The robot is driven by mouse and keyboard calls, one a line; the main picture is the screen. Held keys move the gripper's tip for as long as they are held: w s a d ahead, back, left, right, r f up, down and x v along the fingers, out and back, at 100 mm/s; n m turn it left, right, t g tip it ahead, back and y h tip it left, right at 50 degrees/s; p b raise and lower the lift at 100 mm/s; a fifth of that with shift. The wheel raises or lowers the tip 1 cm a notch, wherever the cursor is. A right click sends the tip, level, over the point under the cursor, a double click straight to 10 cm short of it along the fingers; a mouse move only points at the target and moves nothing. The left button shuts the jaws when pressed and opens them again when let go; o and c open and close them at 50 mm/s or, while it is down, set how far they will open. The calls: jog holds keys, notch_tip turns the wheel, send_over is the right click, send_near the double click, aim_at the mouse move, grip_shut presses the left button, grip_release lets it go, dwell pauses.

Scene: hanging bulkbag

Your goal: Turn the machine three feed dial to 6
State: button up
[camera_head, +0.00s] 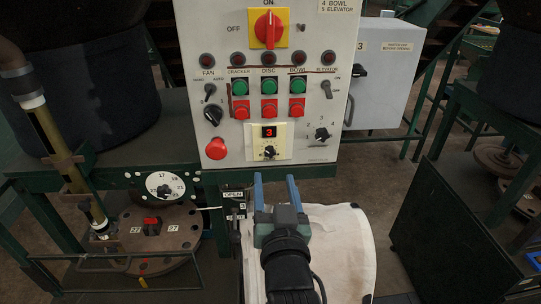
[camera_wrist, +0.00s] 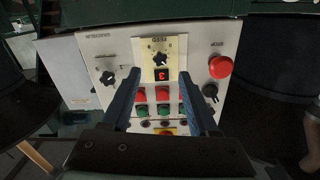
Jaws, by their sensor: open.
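The control panel (camera_head: 262,90) faces me. Low on it, a cream plate carries a small black dial (camera_head: 269,152) under a red digital display (camera_head: 268,132) reading 3. I take this dial to be the feed dial; its lettering is too small to read in the head view. In the upside-down wrist view the dial (camera_wrist: 159,58) shows above the display (camera_wrist: 161,75), beyond the fingers. My gripper (camera_head: 275,180) is open and empty, with blue fingers pointing at the panel below the dial. In the wrist view my gripper (camera_wrist: 158,88) frames the buttons; the fingers appear apart from the dial.
A red mushroom button (camera_head: 216,149) and black selector knob (camera_head: 213,115) sit left of the dial, another selector (camera_head: 322,134) right. Green and red buttons (camera_head: 269,108) sit above. A white bag (camera_head: 335,240) hangs below. A dark cabinet (camera_head: 455,225) stands right.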

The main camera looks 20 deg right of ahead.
aim_at(270, 156)
jog(key=p+x, duration=0.1)
jog(key=x, duration=0.6)
jog(key=shift+w+p, duration=0.15)
jog(key=shift+p, duration=0.15)
jog(key=shift+c, duration=0.2)
grip_shut()
